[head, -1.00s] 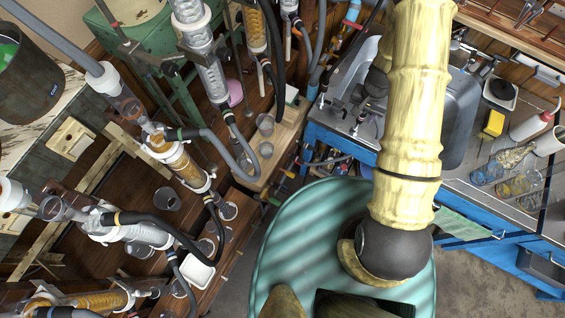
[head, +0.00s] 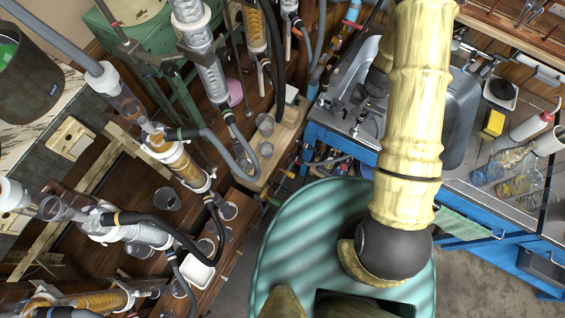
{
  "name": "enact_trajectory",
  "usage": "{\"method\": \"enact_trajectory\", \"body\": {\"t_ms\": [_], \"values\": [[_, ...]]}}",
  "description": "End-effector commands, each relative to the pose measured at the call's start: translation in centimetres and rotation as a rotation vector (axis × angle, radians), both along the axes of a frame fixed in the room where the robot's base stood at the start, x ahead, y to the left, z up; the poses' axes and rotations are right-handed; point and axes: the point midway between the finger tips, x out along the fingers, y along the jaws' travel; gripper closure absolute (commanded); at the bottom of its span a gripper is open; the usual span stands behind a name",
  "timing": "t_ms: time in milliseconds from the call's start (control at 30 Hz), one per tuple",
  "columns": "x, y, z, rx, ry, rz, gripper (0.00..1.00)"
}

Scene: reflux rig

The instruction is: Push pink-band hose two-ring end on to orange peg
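My pale yellow arm runs up the right half of the head view and hides part of the sink area. Dark fittings lie just left of the arm, over the sink, but I cannot make out my gripper's fingertips or anything held among them. I cannot pick out a pink-banded hose or its two-ring end. I cannot pick out the orange peg either. Several grey and black hoses show at the left, among them a grey hose (head: 228,152) with a green band and a black hose (head: 165,222) with a yellow-orange band.
Glass condensers (head: 200,45) and amber-filled columns (head: 185,165) crowd the left. A blue-framed sink bench (head: 340,148) stands at the right, with a yellow block (head: 492,124) and flasks (head: 488,172) on it. A white tray (head: 198,275) and small beakers stand at lower left.

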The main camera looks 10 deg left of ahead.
Motion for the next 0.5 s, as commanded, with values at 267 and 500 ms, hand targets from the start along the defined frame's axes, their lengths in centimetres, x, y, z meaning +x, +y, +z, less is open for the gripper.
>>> {"method": "enact_trajectory", "body": {"t_ms": [267, 500], "values": [[0.0, 0.0, 0.07, 0.0, 0.0, 0.0, 1.0], [0.0, 0.01, 0.85, 0.0, 0.0, 0.0, 1.0]]}}
